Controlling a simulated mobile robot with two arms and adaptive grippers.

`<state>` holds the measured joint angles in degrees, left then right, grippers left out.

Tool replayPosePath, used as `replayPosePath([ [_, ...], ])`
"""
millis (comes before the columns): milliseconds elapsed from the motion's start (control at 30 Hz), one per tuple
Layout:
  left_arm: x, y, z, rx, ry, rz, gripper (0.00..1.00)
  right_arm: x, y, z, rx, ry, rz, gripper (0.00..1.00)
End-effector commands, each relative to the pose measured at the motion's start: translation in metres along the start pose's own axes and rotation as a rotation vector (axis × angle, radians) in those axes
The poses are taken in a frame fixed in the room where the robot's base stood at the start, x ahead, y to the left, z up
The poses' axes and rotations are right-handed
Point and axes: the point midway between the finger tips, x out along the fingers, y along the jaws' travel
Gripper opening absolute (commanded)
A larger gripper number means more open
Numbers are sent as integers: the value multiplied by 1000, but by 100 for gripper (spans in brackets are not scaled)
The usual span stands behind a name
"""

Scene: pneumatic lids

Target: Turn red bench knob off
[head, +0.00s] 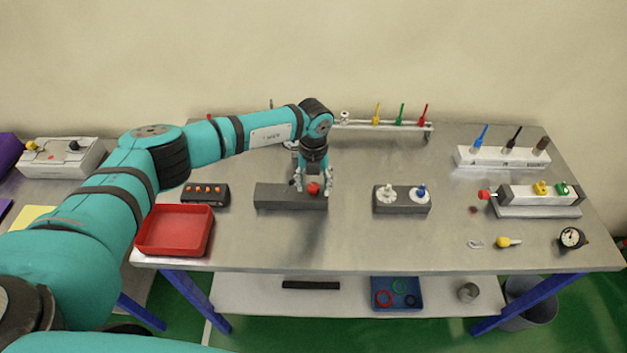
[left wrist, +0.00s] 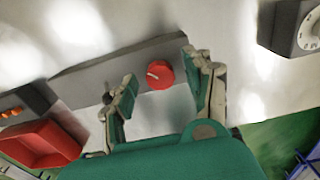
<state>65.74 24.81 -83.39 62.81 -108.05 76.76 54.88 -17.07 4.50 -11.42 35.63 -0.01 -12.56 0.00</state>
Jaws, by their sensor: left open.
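The red bench knob (head: 313,188) sits on top of a long dark grey block (head: 275,198) on the metal bench. In the left wrist view the knob (left wrist: 160,74) is round, with a pale pointer line on its top, and the block (left wrist: 95,80) runs behind it. My left gripper (head: 312,182) is over the right end of the block, its fingers on either side of the knob. The fingers (left wrist: 163,88) are apart, and a gap shows between each finger and the knob. My right gripper is not in view.
A block with white and blue knobs (head: 402,207) stands to the right. A box with orange switches (head: 205,194) and a red tray (head: 150,232) are to the left. A rail with coloured handles (head: 388,126) stands behind. Bare bench lies in front of the block.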

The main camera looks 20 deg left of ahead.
Motion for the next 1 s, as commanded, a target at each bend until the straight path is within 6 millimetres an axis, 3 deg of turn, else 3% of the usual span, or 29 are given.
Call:
replayPosePath([
  [200, 0, 0, 0, 0, 0, 0, 52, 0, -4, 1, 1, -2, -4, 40],
  [600, 0, 0, 0, 0, 0, 0, 0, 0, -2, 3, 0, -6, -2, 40],
  [1000, 2, 0, 1, 72, -2, -1, 0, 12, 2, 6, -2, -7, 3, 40],
])
